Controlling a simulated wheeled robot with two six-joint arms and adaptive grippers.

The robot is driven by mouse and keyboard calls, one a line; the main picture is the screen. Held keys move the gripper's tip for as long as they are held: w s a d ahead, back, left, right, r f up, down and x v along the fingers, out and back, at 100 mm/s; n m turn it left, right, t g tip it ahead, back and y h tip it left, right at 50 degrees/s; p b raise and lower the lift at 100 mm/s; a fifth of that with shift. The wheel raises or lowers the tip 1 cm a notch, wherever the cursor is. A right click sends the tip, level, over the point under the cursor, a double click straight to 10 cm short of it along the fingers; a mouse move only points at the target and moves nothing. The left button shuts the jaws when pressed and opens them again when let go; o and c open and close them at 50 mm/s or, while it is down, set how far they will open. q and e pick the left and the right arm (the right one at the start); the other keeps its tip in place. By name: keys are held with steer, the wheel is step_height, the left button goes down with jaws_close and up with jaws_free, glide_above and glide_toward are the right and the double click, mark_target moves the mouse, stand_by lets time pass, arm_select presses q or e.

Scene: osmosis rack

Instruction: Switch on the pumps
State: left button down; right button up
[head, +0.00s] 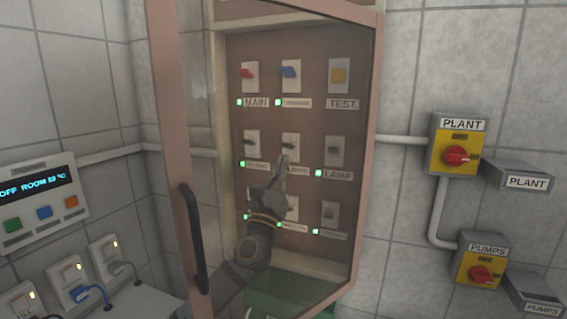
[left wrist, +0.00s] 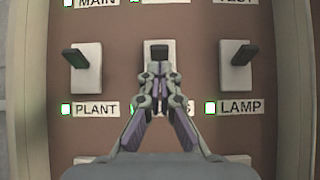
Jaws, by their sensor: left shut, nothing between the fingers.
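A brown switch panel (head: 265,130) holds rows of switches with labels and lit green lamps. The middle switch of the middle row (head: 290,146) has a dark lever; it also shows in the left wrist view (left wrist: 158,50). Its label is mostly hidden by my fingers; an S shows at its end. My left gripper (head: 283,165) is shut and empty, its fingertips (left wrist: 158,72) just below that switch's lever; I cannot tell whether they touch. A yellow box labelled PUMPS (head: 465,262) with a red rotary knob (head: 480,273) is on the wall at right. My right gripper is not in view.
The pink-framed glass door (head: 170,150) with a black handle (head: 193,240) is close around my left arm. PLANT (left wrist: 88,70) and LAMP (left wrist: 240,68) switches flank the middle one. A yellow PLANT box (head: 442,157) and a display unit (head: 40,205) are on the walls.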

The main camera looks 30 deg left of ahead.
arm_select(q)
steer(key=v, duration=0.6)
steer(key=shift+s, duration=0.25)
